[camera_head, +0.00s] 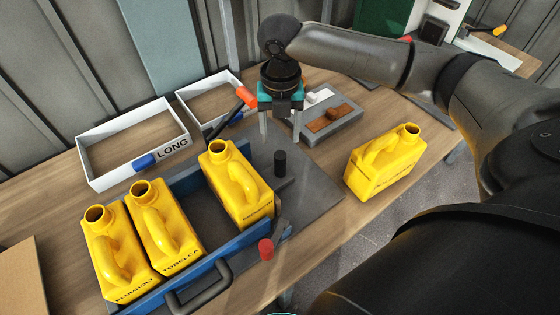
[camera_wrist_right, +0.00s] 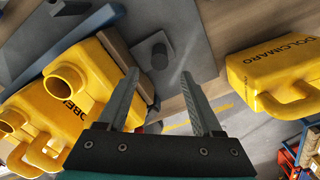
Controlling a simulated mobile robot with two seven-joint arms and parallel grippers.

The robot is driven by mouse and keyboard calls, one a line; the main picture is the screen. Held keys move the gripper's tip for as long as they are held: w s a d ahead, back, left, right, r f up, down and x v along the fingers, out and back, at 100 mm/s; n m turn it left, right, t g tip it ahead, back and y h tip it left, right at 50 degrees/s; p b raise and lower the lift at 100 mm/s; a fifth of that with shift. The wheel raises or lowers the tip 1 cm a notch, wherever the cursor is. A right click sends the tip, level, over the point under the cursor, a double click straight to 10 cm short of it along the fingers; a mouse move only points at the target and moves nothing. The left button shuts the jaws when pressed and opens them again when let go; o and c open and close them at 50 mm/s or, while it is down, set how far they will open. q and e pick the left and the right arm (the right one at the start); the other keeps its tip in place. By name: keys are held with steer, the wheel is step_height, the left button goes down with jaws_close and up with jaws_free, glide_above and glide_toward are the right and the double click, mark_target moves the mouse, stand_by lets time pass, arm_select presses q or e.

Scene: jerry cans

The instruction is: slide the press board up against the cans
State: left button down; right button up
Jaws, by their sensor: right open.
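Three yellow cans stand in the blue-sided press: a left can (camera_head: 118,252), a middle can (camera_head: 162,228) and a right can (camera_head: 238,185) set apart from the other two. A thin brownish upright board, apparently the press board (camera_head: 279,212), stands just right of the right can, mostly hidden by it. It also shows in the right wrist view (camera_wrist_right: 124,50) beside a yellow can. A dark upright peg (camera_head: 280,163) stands on the grey plate right of the board. My right gripper (camera_head: 281,138) is open and empty, above and behind the peg. My left gripper is not in view.
A fourth yellow can (camera_head: 384,163) stands on the table to the right. Two white bins, one labelled LONG (camera_head: 134,143), and a grey tray (camera_head: 333,128) of blocks lie behind. A red knob (camera_head: 265,248) and a dark handle (camera_head: 199,290) are at the front.

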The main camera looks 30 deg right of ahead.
mark_target(280, 162)
step_height(280, 162, down, 10)
steer(key=shift+f+b, duration=0.25)
steer(key=shift+b, duration=0.7)
jaws_close()
